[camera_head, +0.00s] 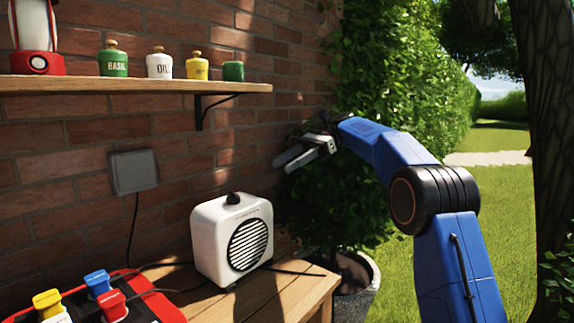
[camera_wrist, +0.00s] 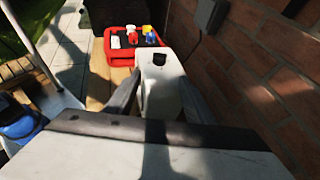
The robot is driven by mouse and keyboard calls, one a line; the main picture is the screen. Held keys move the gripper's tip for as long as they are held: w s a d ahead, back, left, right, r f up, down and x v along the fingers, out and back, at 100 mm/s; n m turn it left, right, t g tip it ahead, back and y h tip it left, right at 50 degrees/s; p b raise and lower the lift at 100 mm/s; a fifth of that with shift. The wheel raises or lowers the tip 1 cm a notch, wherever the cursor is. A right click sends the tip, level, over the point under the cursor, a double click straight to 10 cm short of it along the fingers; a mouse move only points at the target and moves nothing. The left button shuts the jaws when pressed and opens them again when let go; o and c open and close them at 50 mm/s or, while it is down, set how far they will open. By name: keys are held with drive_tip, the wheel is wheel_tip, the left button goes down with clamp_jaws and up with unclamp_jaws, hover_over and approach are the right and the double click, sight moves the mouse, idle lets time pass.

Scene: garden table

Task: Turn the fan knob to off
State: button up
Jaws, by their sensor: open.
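The fan (camera_head: 213,228) is a white box with a round slatted grille, standing upright on the wooden table. Its black knob (camera_head: 233,198) sits on the top face. Which way the knob is set is too small to tell. My gripper (camera_head: 281,163) is open and empty, above and to the right of the fan, apart from the knob. In the wrist view the fan (camera_wrist: 160,98) and its dark knob (camera_wrist: 159,59) lie ahead, between my two grey fingers (camera_wrist: 158,95). The fan's lower part is hidden there.
A wooden shelf (camera_head: 140,85) with a red lantern (camera_head: 36,38) and several lidded jars runs along the brick wall. Cables lie on the table (camera_head: 292,290). A potted bush (camera_head: 362,297) stands to the right.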

sight(236, 196)
drive_tip(key=shift+c, duration=0.2)
drive_tip(key=s+a+r+m+t+y, duration=0.2)
drive_tip(key=s+a+r+m+t, duration=0.2)
drive_tip(key=s+a+m+t, duration=0.4)
drive_tip(key=s+d+f+m+t+h, duration=0.1)
drive_tip(key=s+d+f+m+t, duration=0.1)
drive_tip(key=s+d+m+t, duration=0.3)
drive_tip(key=s+d+f+t+h, duration=0.1)
drive_tip(key=s+d+f+t, duration=0.15)
drive_tip(key=s, duration=0.45)
drive_tip(key=shift+m+g, duration=0.25)
drive_tip(key=shift+m, duration=0.05)
drive_tip(key=x, duration=1.7)
drive_tip(key=shift+w+d, duration=0.15)
drive_tip(key=shift+w, duration=0.05)
drive_tip(key=c, duration=1)
